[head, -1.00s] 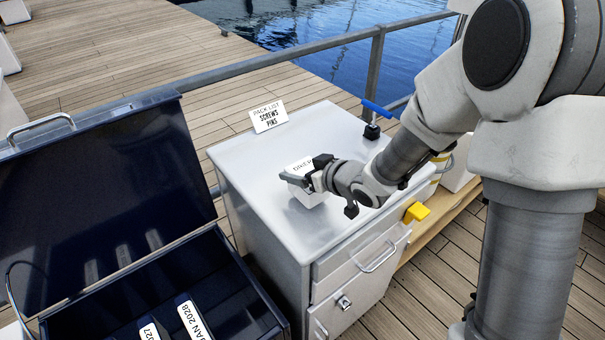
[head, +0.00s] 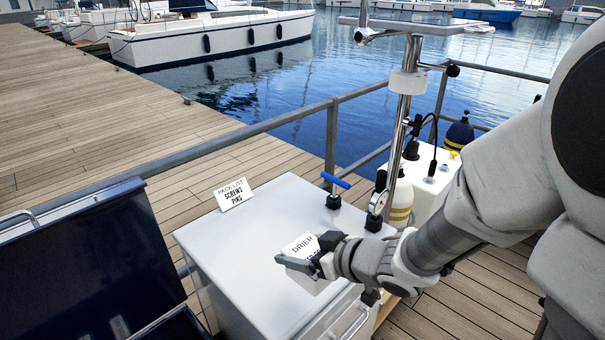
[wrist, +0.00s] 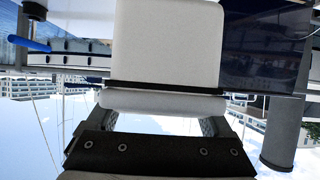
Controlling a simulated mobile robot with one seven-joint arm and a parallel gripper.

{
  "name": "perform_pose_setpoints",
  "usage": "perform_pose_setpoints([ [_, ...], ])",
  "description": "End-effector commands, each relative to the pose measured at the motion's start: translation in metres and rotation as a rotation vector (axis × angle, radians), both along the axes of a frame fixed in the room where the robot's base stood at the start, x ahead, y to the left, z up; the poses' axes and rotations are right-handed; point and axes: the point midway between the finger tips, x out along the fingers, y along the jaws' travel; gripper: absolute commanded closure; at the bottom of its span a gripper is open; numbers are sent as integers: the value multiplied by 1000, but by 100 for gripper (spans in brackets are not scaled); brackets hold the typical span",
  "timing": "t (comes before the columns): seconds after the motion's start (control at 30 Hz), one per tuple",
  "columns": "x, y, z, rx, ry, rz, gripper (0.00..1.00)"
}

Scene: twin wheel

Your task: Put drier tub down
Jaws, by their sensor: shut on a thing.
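The drier tub (head: 301,247) is a small white tub with a label reading "DRIER" on top. My gripper (head: 304,263) is shut on it, over the white top of the cabinet (head: 240,255). I cannot tell whether the tub's base touches the cabinet top. The tub's lower side is partly hidden by the gripper in the head view.
A "PACK LIST SCREWS PINS" card (head: 233,195) stands at the cabinet's back left. A blue-handled valve (head: 335,187) and a gauge post (head: 378,203) stand near the back right. An open dark case (head: 90,260) is at left. The cabinet top's left part is clear.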

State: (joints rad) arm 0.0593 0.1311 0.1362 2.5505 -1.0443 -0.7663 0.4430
Motion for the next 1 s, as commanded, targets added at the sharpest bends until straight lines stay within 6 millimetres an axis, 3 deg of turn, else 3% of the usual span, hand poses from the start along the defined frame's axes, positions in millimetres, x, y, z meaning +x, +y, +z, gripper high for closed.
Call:
perform_pose_setpoints([
  [0.17, 10, -5, 2, 2, -1, -43, 97],
  [0.47, 54, -36, -5, 1, 2, -253, 97],
  [0.8, 93, -91, -27, -1, 3, -527, 97],
  [1.0, 106, -131, -47, -3, 3, -699, 97],
])
